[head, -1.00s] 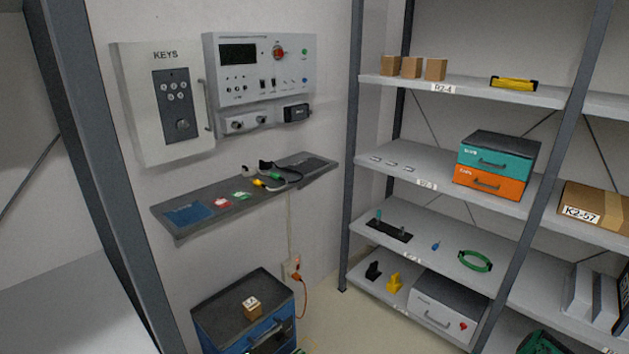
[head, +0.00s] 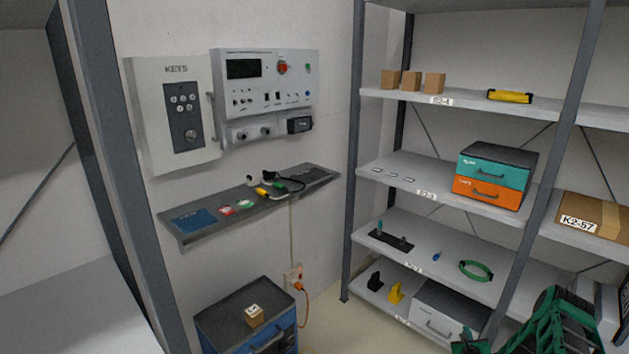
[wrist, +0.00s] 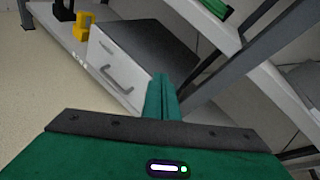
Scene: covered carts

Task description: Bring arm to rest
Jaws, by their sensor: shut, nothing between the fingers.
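My arm shows green at the lower right of the head view, in front of the lower shelves. My gripper (wrist: 161,97) shows in the wrist view with its two green fingers together and nothing between them. Beyond the fingers in the wrist view is a white drawer box (wrist: 118,66) with a dark top, on the bottom shelf. The same drawer box (head: 437,311) is partly hidden by my arm in the head view. I cannot tell the exact gap between the fingers and the box.
A wall ledge (head: 180,238) and a blue cabinet (head: 283,334) with a small wooden block (head: 254,316) are at the left. Floor shows between them.

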